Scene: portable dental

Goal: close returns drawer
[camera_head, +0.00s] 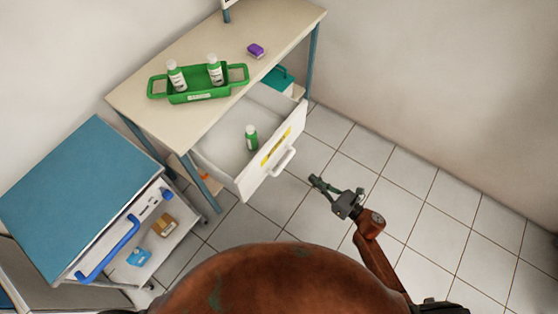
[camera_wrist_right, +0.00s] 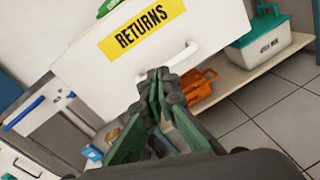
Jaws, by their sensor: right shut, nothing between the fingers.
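The returns drawer (camera_head: 225,157) is white and stands pulled out from under the beige table in the head view. A green and white bottle (camera_head: 251,138) stands inside it. Its front has a yellow label and a white handle (camera_head: 283,161). In the right wrist view the drawer front (camera_wrist_right: 101,61) reads "RETURNS" and its handle (camera_wrist_right: 183,55) lies just beyond my fingertips. My right gripper (camera_head: 316,181) is shut and empty, to the right of the drawer front in the head view. The wrist view shows its closed fingers (camera_wrist_right: 157,76) pointing at the front; contact cannot be told. My left gripper is not in view.
The table (camera_head: 134,96) holds a green tray (camera_head: 207,97) with two bottles and a purple item (camera_head: 256,50). A blue-topped cart (camera_head: 80,180) stands at left. A teal-lidded box (camera_wrist_right: 262,40) and an orange item (camera_wrist_right: 199,88) sit on the low shelf. Tiled floor is clear at right.

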